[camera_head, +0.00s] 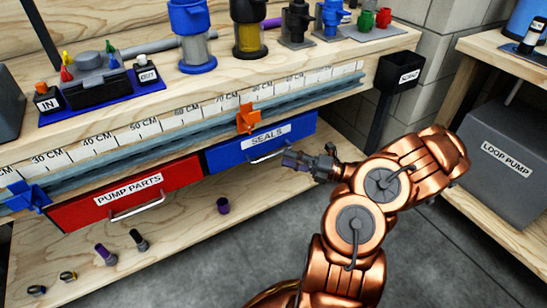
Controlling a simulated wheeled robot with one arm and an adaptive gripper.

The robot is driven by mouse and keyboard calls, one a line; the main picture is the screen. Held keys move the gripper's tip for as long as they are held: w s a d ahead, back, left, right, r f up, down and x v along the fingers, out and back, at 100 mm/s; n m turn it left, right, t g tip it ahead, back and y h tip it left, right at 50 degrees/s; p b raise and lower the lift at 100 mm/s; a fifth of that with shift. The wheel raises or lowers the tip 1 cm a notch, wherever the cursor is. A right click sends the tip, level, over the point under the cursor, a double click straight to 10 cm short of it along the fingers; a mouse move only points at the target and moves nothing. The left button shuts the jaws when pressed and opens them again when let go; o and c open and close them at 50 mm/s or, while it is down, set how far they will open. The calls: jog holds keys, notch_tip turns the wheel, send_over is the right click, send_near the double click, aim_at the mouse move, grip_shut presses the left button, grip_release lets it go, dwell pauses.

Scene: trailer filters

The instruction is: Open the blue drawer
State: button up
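The blue drawer (225,157), labelled SEALS, sits under the bench top and looks shut. Its silver bar handle (268,155) runs along the front below the label. My gripper (288,160) is at the right end of this handle, with its fingers pointing left toward it. The gripper is small in view, so I cannot tell whether its fingers are open or shut, or whether they touch the handle.
The red drawer (80,212), labelled PUMP PARTS, is shut to the left. An orange clamp (248,119) sits on the ruler rail above the blue drawer. A SCRAP bin (398,72) stands right of the bench.

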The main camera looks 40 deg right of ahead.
aim_at(274, 155)
jog(key=shift+b+x, duration=0.75)
jog(key=shift+x, duration=1.95)
jog(key=shift+s, duration=0.1)
grip_shut()
